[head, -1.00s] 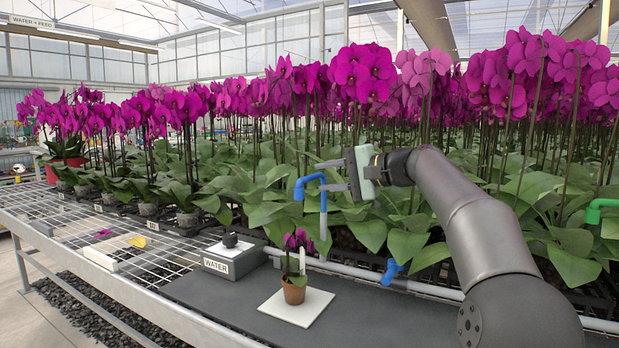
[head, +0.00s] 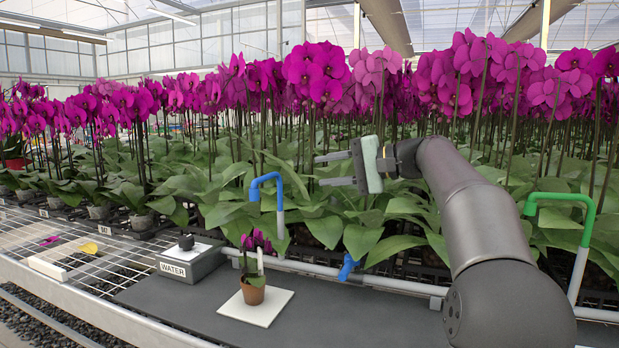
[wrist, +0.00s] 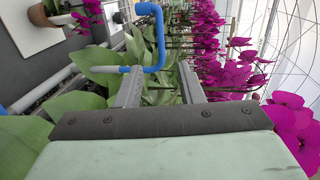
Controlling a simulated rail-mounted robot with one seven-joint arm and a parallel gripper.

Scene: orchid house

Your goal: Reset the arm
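My gripper (head: 333,170) is up in the air in front of the orchid rows, pointing left in the head view. Its two fingers are apart with nothing between them. In the wrist view my gripper's fingers (wrist: 160,88) also stand apart and empty. The blue-topped spout (head: 266,180) is to the left of and a little below the fingertips; in the wrist view its blue bend (wrist: 155,35) shows beyond them. The two look apart, though depth is hard to judge. A small potted orchid (head: 253,290) stands upright on a white tile (head: 278,306) at lower left of the gripper.
A grey WATER box (head: 190,262) with a black knob sits left of the tile on a dark mat (head: 150,298). A green-topped spout (head: 565,197) stands at right. A blue valve (head: 348,267) is on the front pipe. Dense orchids (head: 330,75) fill the bench behind.

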